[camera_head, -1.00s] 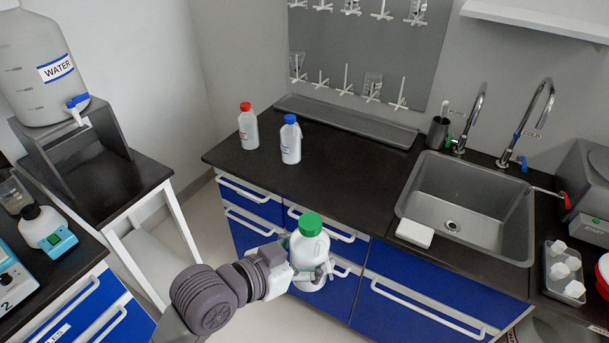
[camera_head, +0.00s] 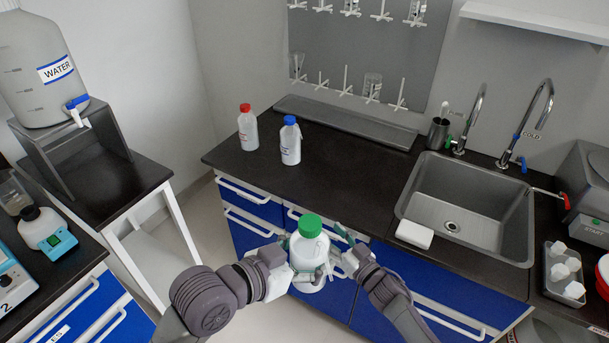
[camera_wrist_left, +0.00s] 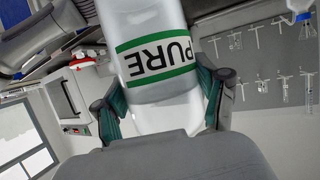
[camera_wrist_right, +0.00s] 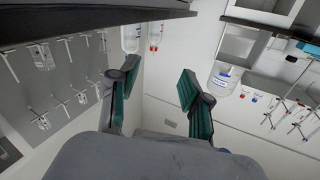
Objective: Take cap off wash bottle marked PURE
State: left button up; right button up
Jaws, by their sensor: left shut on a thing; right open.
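The wash bottle marked PURE (camera_head: 309,250) is white with a green cap (camera_head: 310,225) and stands upright in the air in front of the counter. Its green-edged PURE label (camera_wrist_left: 157,55) shows upside down in the left wrist view. My left gripper (camera_head: 296,273) is shut on the bottle's body, with fingers (camera_wrist_left: 163,105) on both sides of it. My right gripper (camera_head: 343,246) is open and empty, just right of the bottle, near cap height. In the right wrist view its fingers (camera_wrist_right: 158,95) are wide apart with nothing between them.
A red-capped bottle (camera_head: 248,130) and a blue-capped bottle (camera_head: 290,143) stand on the dark counter (camera_head: 345,185). A sink (camera_head: 468,205) with two taps is at right, with a white block (camera_head: 414,233) at its front edge. A WATER carboy (camera_head: 42,75) stands at left.

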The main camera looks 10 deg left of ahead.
jog(key=s+a+r+n+g+y, duration=0.2)
jog(key=a+r+n+g+y, duration=0.35)
jog(key=r, duration=0.75)
jog(key=s+a+r+n+g+y, duration=0.3)
jog(key=a+r+n+g, duration=0.45)
jog(key=r, duration=0.55)
jog(key=s+a+r+n+g+h, duration=0.3)
jog(key=s+r+n+g+h, duration=0.3)
jog(key=s, duration=0.3)
notch_tip(320, 180, up, 3)
jog(key=m+t+h, duration=0.3)
jog(key=t+h, duration=0.2)
jog(key=h, duration=1)
send_over(305, 220)
jog(key=shift+s+a+r+y, duration=0.1)
jog(key=shift+a+y, duration=0.15)
jog(key=shift+a, duration=0.05)
jog(key=shift+d+t, duration=0.25)
jog(key=shift+t, duration=0.05)
jog(key=shift+f, duration=3.9)
